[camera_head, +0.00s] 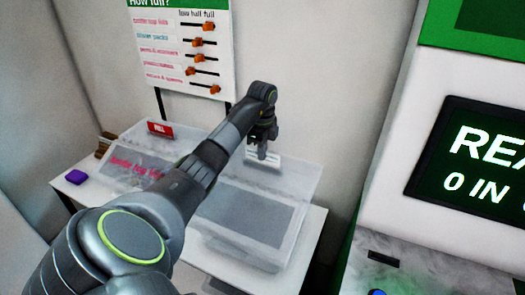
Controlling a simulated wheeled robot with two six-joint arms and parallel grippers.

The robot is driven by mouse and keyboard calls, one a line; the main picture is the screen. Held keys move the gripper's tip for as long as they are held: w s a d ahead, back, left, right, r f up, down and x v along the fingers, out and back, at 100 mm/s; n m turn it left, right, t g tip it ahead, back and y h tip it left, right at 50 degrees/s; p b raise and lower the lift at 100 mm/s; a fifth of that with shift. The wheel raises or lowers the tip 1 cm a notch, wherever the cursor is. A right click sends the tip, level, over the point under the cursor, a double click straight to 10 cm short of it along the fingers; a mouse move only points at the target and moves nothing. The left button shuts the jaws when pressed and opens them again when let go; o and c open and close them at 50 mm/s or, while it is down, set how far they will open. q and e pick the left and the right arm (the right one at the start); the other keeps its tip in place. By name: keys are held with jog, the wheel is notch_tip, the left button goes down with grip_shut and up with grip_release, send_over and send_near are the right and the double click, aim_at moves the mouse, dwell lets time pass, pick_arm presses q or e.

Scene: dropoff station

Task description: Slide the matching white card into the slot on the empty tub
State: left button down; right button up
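My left arm reaches in from the lower left, and its dark gripper (262,152) points down over the back of a translucent tub (285,250). A small white card (277,164) with faint lines of print is right at the fingertips, at the tub's back edge. I cannot tell whether the fingers grip the card or whether it sits in a slot. The tub looks empty, with a grey floor showing, and my forearm covers its left side. My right gripper is not in view.
A second translucent tub (185,139) with pink lettering and a red label (160,128) stands on the left of the white table (62,186). A purple block (76,176) lies at the table's left end. A slider board (185,45) stands behind; a dark screen (480,160) is at right.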

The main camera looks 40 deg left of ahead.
pick_arm(q)
jog(key=shift+f+b, duration=0.45)
jog(key=shift+f, duration=0.25)
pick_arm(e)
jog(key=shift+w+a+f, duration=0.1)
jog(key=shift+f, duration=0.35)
pick_arm(q)
jog(key=c, duration=1.6)
grip_release()
jog(key=shift+o, duration=0.2)
